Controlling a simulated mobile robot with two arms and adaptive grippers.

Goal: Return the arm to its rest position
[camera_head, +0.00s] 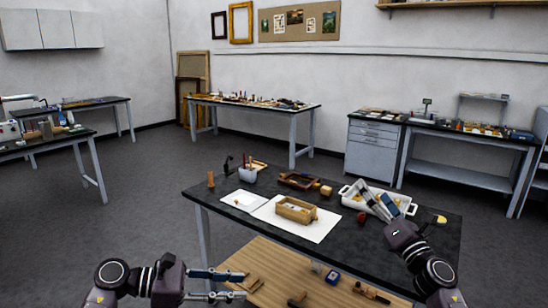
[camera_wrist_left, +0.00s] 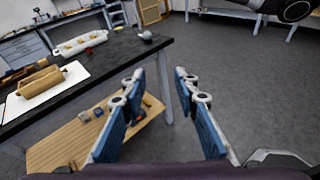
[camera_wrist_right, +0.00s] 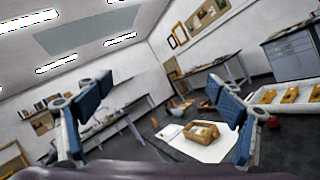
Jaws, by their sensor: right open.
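My left gripper (camera_head: 217,285) is low in front of the table, level with its lower wooden shelf. My right gripper (camera_head: 376,205) is raised over the right part of the dark table, in front of a white tray (camera_head: 350,194). Its blue fingers (camera_wrist_right: 155,115) are wide apart and hold nothing. A wooden box (camera_head: 296,211) sits on a white sheet (camera_head: 318,232) left of the right gripper.
The lower shelf (camera_head: 265,258) holds several small tools. Other workbenches stand along the walls. The floor at left is clear.

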